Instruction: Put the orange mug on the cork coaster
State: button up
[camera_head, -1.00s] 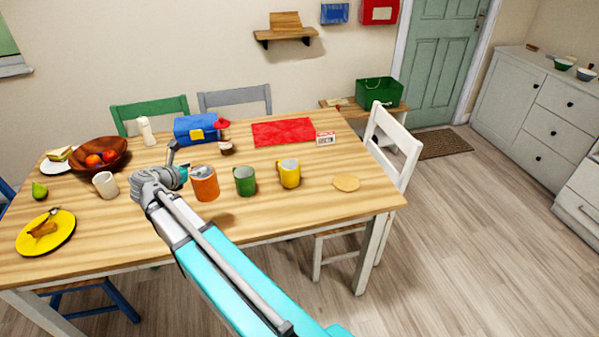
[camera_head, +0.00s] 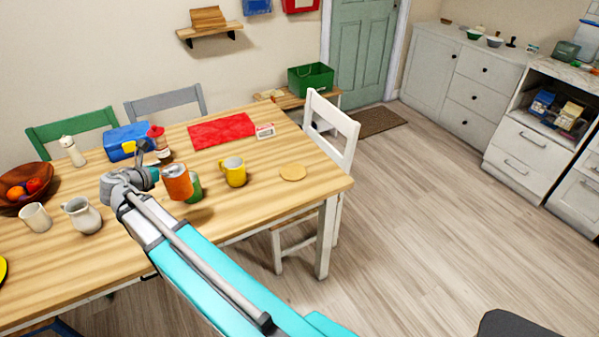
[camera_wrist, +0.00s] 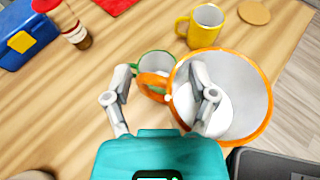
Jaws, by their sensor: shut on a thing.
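The orange mug (camera_head: 177,183) is held by my gripper (camera_head: 155,175), apparently above the table. In the wrist view the orange mug (camera_wrist: 258,115) shows its orange rim and pale inside, with its handle on the left. One finger of my gripper (camera_wrist: 160,82) reaches over the mug's opening and the other is left of the handle; the exact contact is unclear. The round cork coaster (camera_head: 292,172) lies bare near the table's right end. It also shows at the top right of the wrist view (camera_wrist: 254,12).
The green mug (camera_head: 195,187) is partly hidden behind the orange mug. The yellow mug (camera_head: 235,174) stands between them and the coaster. A sauce bottle (camera_head: 160,147), blue lunch box (camera_head: 127,139) and white pitcher (camera_head: 82,216) stand nearby. A white chair (camera_head: 338,130) stands at the table's right end.

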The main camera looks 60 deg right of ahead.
aim_at(291, 168)
jog(key=z, duration=0.6)
jog(key=k, duration=0.75)
jog(key=z, duration=0.35)
jog(key=i, duration=0.45)
jog(key=z, duration=0.1)
